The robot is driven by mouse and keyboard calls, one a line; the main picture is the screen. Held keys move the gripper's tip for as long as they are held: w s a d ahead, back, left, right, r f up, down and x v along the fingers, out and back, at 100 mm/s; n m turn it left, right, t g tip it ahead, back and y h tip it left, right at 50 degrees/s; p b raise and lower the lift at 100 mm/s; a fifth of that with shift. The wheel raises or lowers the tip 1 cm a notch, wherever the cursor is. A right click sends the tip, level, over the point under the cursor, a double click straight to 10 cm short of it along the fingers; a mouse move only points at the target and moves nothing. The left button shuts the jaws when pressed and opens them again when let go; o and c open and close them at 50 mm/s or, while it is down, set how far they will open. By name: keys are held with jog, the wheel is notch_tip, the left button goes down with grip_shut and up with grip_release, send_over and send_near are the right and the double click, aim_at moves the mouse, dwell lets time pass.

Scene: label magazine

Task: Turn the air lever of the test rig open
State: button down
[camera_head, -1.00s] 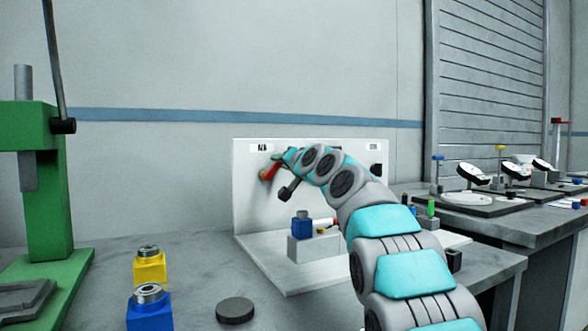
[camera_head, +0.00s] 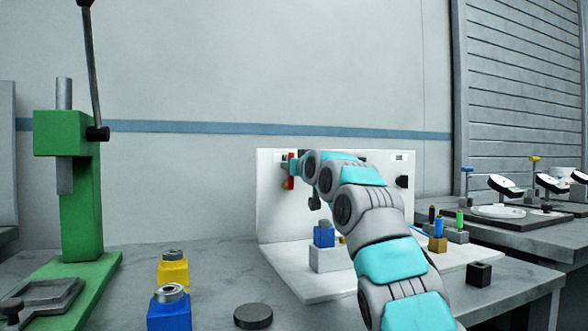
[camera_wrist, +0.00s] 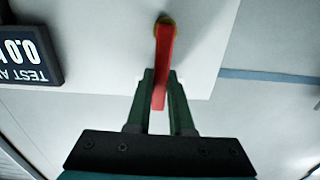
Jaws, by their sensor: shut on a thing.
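The red air lever (camera_head: 291,180) is on the white upright panel of the test rig (camera_head: 275,215), near its upper left. It stands about vertical in the head view. In the wrist view the red lever (camera_wrist: 165,50) runs from a brass-coloured pivot (camera_wrist: 166,20) down between my fingers. My gripper (camera_wrist: 161,85) is shut on the lever, one dark green finger on each side. In the head view my gripper (camera_head: 287,166) is at the lever, and my arm hides part of the panel.
A blue block (camera_head: 323,236) sits on a pale pedestal on the rig's base. A green press (camera_head: 82,200) stands at left. A yellow block (camera_head: 173,268), another blue block (camera_head: 169,310) and a dark disc (camera_head: 253,316) are in front. A dark display (camera_wrist: 25,50) is beside the lever.

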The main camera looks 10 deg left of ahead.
jog(key=shift+a+f, duration=0.1)
dwell(0.5)
jog(key=c, duration=0.8)
grip_release()
jog(key=b+v, duration=0.6)
jog(key=v, duration=0.1)
jog(key=shift+s+d, duration=0.2)
jog(key=shift+s, duration=0.15)
